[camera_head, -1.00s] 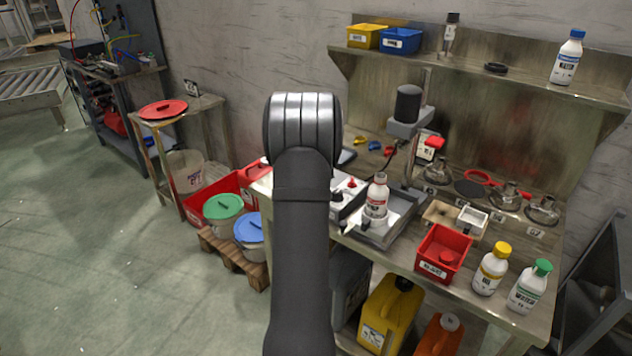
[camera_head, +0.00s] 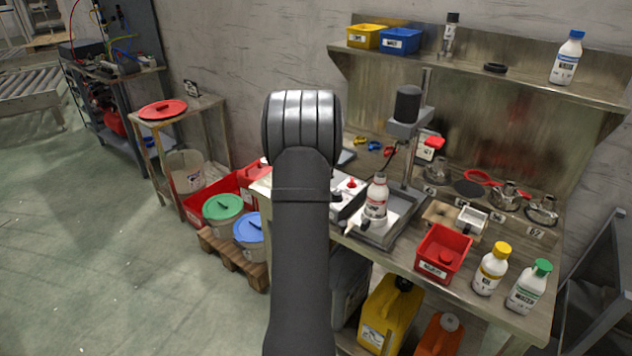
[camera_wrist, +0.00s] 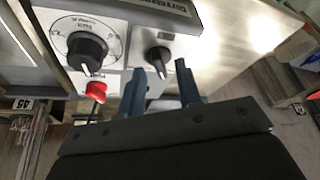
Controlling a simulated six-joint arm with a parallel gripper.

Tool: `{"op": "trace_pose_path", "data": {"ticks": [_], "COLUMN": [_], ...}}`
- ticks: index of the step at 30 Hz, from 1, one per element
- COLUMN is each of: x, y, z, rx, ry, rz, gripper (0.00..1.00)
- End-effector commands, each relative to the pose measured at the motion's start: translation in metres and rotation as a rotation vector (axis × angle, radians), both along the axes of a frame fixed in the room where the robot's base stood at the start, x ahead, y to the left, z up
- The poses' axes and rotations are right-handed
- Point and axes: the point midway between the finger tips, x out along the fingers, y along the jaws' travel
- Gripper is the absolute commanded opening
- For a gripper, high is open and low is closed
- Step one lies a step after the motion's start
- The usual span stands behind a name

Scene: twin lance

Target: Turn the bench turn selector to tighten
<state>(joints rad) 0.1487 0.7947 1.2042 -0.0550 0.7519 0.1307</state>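In the wrist view, a light grey control panel (camera_wrist: 122,20) carries a small black knob (camera_wrist: 158,58) with a white pointer line. To its left is a larger black dial (camera_wrist: 87,52) on a round printed scale, with a red button (camera_wrist: 96,90) below it. The lettering is too small to read surely. My gripper (camera_wrist: 160,69) is open, its two blue-grey fingers apart at the small knob's near side, one to each side in the picture. I cannot tell whether they touch it. In the head view, my arm hides most of the panel (camera_head: 350,192) and my gripper.
To the panel's right, a white bottle with a red label (camera_head: 376,198) stands on a grey tray device (camera_head: 388,232). A stand with a dark motor (camera_head: 408,104) rises behind. A red bin (camera_head: 443,252) and other bottles occupy the bench's right front.

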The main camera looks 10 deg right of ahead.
Motion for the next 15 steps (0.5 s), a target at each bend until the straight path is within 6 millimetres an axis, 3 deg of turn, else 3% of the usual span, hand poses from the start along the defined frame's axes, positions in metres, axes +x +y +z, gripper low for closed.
{"op": "trace_pose_path", "data": {"ticks": [15], "x": [-0.042], "y": [0.011], "z": [0.105], "rx": [0.000], "ry": [-0.004], "rz": [0.000], "gripper": [0.32]}}
